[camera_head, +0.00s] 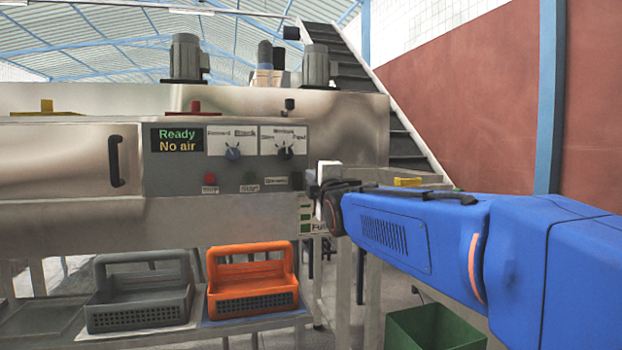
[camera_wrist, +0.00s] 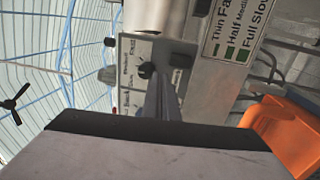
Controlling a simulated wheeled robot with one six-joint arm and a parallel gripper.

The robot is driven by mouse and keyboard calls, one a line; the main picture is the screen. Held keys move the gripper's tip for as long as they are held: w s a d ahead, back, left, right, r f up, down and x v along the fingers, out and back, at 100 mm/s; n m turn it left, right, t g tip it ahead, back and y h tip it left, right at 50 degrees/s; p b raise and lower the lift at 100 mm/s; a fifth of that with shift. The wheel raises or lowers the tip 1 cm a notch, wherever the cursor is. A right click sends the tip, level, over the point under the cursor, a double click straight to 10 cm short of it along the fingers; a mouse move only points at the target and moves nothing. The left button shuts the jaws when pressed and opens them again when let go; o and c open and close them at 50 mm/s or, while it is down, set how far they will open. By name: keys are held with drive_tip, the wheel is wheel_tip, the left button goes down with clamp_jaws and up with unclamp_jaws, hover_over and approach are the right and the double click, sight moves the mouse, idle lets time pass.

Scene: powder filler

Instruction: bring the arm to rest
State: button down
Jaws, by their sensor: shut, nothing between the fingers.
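My blue arm reaches in from the right in the camera_head view. Its dark gripper (camera_head: 317,190) is in front of the right end of the filler's control panel (camera_head: 222,181). In the wrist view my gripper (camera_wrist: 160,86) is shut and empty, its grey fingers pointing toward the panel. A dark knob (camera_wrist: 147,70) shows just past the fingertips; I cannot tell whether they touch it. The display (camera_head: 177,140) reads "Ready" and "No air".
A grey basket (camera_head: 138,314) and an orange basket (camera_head: 252,304) stand on a low shelf below the machine. A green bin (camera_head: 437,328) is on the floor under my arm. A dark stair-like conveyor (camera_head: 372,98) rises behind, beside a red-and-white wall (camera_head: 487,108).

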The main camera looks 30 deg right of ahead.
idle(0.4)
drive_tip(key=s+a+f+m+g+y, duration=0.1)
drive_tip(key=s+a+f+m+g, duration=0.2)
drive_tip(key=f, duration=0.5)
drive_tip(key=s+a+f+m+g+y, duration=0.1)
drive_tip(key=s+a+f+m+g, duration=0.2)
drive_tip(key=f, duration=0.4)
drive_tip(key=s+a+f+m+g+y, duration=0.1)
drive_tip(key=s+a+f+m, duration=0.15)
drive_tip(key=s+f, duration=0.4)
drive_tip(key=s+a+f+m+g+y, duration=0.1)
drive_tip(key=s+a+f+m+g, duration=0.2)
drive_tip(key=s+f, duration=0.5)
drive_tip(key=s+a+f+m+g+y, duration=0.1)
drive_tip(key=s+a+f+m+g, duration=0.2)
drive_tip(key=s+f, duration=0.6)
drive_tip(key=shift+a+f+g, duration=0.5)
drive_tip(key=shift+a+f, duration=0.1)
drive_tip(key=shift+f, duration=0.3)
